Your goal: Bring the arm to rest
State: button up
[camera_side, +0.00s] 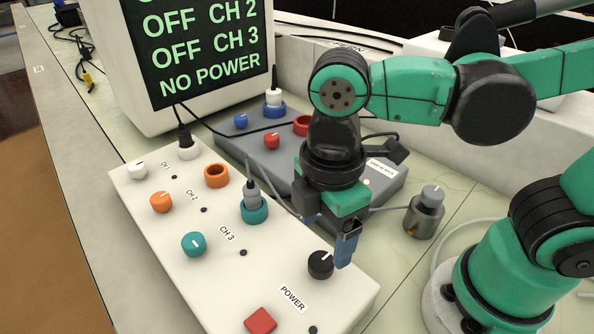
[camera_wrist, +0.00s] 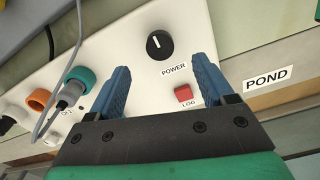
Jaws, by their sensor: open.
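My gripper (camera_side: 331,238) is over the right end of the white control panel (camera_side: 240,265), above and behind the black POWER knob (camera_side: 320,264). Its two blue fingers are apart and hold nothing. In the wrist view the fingers (camera_wrist: 160,72) are spread, with the knob (camera_wrist: 160,45) showing beyond the gap between them. Whether a finger touches the panel is hard to tell. The red LOG button (camera_wrist: 183,93) lies beside the right finger in that view.
The monitor (camera_side: 205,92) reads OFF CH 2, OFF CH 3, NO POWER. A grey box (camera_side: 240,148) with knobs stands behind the panel. A cable plug sits in the teal socket (camera_side: 254,211). A grey metal cylinder (camera_side: 424,215) stands right of my gripper.

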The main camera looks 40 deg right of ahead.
jog(key=w+d+r+m+t, duration=0.1)
jog(key=w+d+m+t, duration=0.6)
jog(key=d+m, duration=0.5)
jog(key=m, duration=0.3)
jog(key=shift+w+d+r, duration=0.2)
jog(key=shift+w+d, duration=0.05)
jog(key=shift+w, duration=0.1)
jog(key=shift+c, duration=0.2)
